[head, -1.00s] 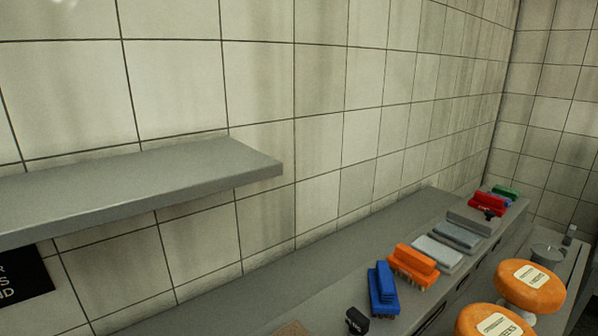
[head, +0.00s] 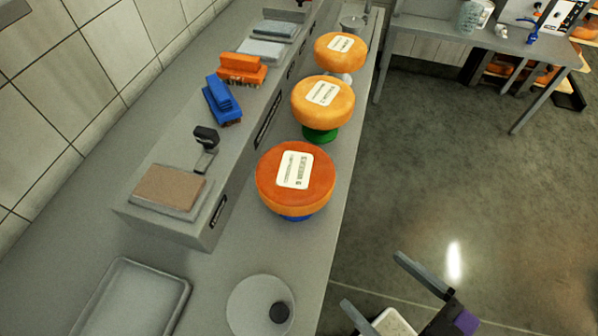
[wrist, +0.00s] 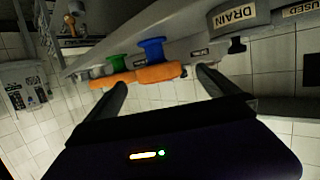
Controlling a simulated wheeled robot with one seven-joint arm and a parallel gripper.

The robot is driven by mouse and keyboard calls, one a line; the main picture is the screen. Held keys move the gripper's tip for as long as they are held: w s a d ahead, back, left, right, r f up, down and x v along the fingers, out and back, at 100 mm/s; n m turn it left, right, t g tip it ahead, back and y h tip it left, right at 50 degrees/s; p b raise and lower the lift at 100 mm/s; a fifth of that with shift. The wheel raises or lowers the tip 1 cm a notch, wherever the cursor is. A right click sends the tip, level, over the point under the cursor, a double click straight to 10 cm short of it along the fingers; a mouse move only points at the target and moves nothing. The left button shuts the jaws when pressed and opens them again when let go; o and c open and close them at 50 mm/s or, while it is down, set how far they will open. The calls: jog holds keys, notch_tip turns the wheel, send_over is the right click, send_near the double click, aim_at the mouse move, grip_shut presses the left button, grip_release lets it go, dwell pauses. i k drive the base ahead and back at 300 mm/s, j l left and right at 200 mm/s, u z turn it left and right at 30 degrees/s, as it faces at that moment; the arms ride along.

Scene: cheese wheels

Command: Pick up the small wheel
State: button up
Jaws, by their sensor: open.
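Three orange cheese wheels stand in a row on the counter. The nearest, a darker orange wheel (head: 268,185), sits on a blue stand (head: 296,217). The middle wheel (head: 344,108) sits on a green stand (head: 320,135). The far wheel (head: 327,60) sits on a pale stand and looks smallest, but it is also farthest, so I cannot tell true sizes. My gripper (head: 371,279) is open and empty, right of the counter edge and apart from the wheels. The wrist view is upside down; orange wheels (wrist: 152,75) with blue and green stands show beyond my open fingers (wrist: 161,75).
A raised ledge along the wall holds blue (head: 222,100) and orange brushes (head: 240,68), grey blocks and a brown pad (head: 169,187). A grey tray (head: 124,310) and a round pale dish (head: 243,307) lie at the counter's near end. Open floor (head: 450,170) is on the right.

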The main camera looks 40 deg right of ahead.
aim_at(293, 178)
jog(key=k+j+z, duration=0.3)
jog(key=j, duration=0.25)
jog(key=k+j+z, duration=0.3)
jog(key=k+j, duration=0.2)
